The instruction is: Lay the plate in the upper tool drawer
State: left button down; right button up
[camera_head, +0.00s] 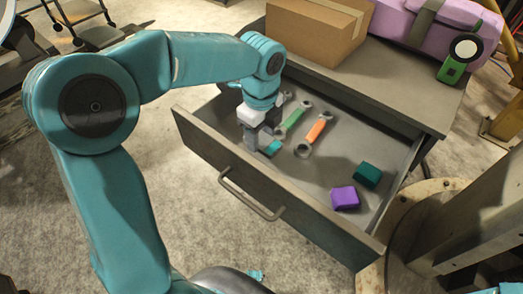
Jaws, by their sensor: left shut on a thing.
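The upper tool drawer (258,190) is pulled open below the worktop, with its handle on the near face. My left gripper (262,146) points down inside the drawer's left end. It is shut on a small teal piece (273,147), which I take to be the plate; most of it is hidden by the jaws. I cannot tell whether it touches the drawer floor. My right gripper does not show.
In the drawer lie a green wrench (291,122), an orange wrench (316,132), a purple block (345,198) and a dark teal block (368,174). A cardboard box (315,28) and a purple case (430,27) stand on the worktop (400,85). The drawer's middle floor is bare.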

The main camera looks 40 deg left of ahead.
aim_at(261, 157)
pick_arm(q)
jog(key=shift+f, duration=0.75)
jog(key=shift+f+b, duration=0.45)
jog(key=shift+f, duration=1.45)
jog(key=shift+f, duration=0.1)
jog(key=shift+f, duration=0.15)
jog(key=shift+c, duration=2.1)
grip_release()
jog(key=shift+s, duration=0.1)
notch_tip(261, 157, up, 12)
jog(key=shift+r+p, duration=0.2)
jog(key=shift+p, duration=1.05)
